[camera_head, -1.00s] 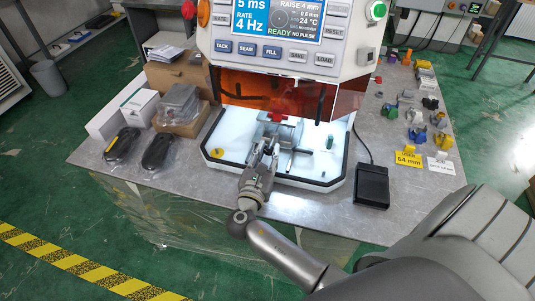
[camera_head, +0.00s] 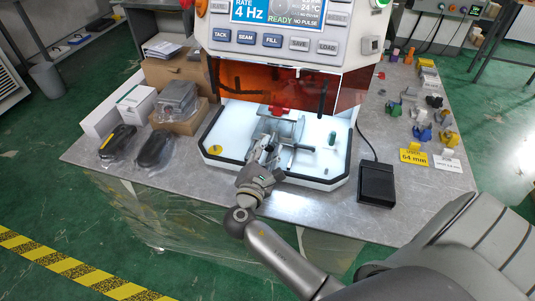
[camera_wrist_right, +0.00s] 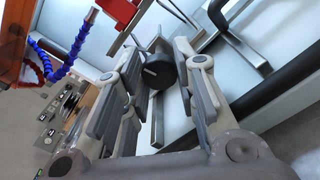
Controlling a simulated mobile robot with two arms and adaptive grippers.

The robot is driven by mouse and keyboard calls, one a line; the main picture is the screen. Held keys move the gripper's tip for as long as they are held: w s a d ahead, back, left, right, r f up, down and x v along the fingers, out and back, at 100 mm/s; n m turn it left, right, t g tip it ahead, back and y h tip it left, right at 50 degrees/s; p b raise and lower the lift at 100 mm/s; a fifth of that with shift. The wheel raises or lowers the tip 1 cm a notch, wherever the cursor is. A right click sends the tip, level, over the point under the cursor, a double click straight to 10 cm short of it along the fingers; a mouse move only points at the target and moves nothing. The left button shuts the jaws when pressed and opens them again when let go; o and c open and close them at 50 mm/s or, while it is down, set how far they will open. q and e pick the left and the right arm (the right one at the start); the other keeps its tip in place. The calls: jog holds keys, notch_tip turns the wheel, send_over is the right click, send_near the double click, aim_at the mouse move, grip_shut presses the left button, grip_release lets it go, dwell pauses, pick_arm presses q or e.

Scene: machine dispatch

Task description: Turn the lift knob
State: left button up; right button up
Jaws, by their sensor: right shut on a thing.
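The lift knob, a round black knob with a pale mark on its face (camera_wrist_right: 158,72), sits between the finger pads of my right gripper in the right wrist view. My right gripper (camera_wrist_right: 160,80) is shut on it. In the head view the right gripper (camera_head: 264,155) reaches into the lit chamber of the white machine (camera_head: 290,40), at the front of a grey metal fixture (camera_head: 289,128). The knob is hidden by the fingers there. My left gripper is not in view.
An orange shield (camera_head: 285,88) hangs above the gripper. A red part (camera_head: 279,110) is over the fixture and a green cylinder (camera_head: 332,139) stands to its right. A black pedal (camera_head: 376,184) lies right of the machine, boxes (camera_head: 133,106) left.

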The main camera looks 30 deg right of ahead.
jog(key=shift+f+m+b, duration=0.1)
jog(key=shift+m+b, duration=0.35)
jog(key=shift+m, duration=0.35)
jog(key=o, duration=1)
jog(key=shift+a, duration=0.1)
jog(key=shift+o, duration=0.2)
